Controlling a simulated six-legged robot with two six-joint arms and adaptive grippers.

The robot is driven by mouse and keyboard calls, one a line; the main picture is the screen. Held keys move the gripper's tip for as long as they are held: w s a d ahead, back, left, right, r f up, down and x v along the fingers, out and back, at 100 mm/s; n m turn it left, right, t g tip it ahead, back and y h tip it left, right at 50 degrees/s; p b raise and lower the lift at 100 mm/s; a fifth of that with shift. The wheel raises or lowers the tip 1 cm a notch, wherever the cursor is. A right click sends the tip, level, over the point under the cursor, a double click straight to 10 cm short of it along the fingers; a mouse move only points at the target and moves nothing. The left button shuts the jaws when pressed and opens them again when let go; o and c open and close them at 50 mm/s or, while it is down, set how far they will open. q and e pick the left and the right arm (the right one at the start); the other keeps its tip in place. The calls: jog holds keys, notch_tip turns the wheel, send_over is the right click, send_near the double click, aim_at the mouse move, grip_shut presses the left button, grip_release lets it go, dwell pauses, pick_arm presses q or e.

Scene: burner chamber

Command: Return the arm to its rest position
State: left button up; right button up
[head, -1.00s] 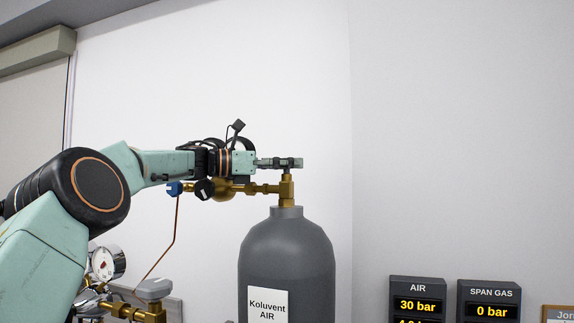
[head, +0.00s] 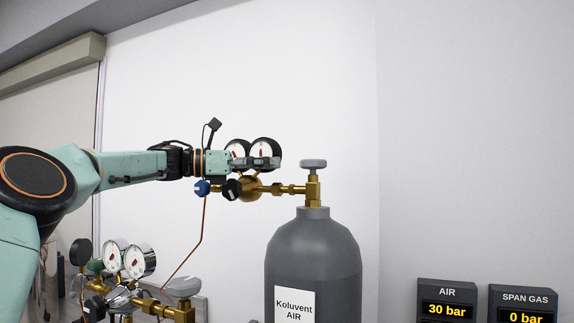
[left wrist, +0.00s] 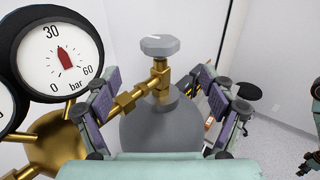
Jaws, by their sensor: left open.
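My left arm comes in from the left in the head view, and its gripper (head: 262,163) is in front of the two round gauges on the brass regulator (head: 250,188). The gripper is open and empty. It is apart from the grey valve knob (head: 313,163) on top of the grey Koluvent AIR cylinder (head: 335,255). In the left wrist view the open fingers (left wrist: 165,105) frame the brass valve and its grey knob (left wrist: 160,45), with a gauge (left wrist: 62,58) at left. My right gripper does not show in the head view.
A second regulator with gauges (head: 128,258) and a valve knob (head: 184,286) stand at lower left, below my arm. Displays for AIR (head: 447,300), reading 30 bar, and SPAN GAS (head: 523,302), reading 0 bar, are at lower right. The space above the cylinder is clear.

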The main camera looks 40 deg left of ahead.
aim_at(313, 169)
pick_arm(q)
jog(key=shift+s+a+f, duration=0.1)
jog(key=shift+s+a, duration=0.15)
jog(key=shift+s, duration=0.05)
jog(key=x, duration=1.2)
jog(key=shift+w, duration=0.1)
jog(key=shift+s+a, duration=0.1)
jog(key=shift+s, duration=0.1)
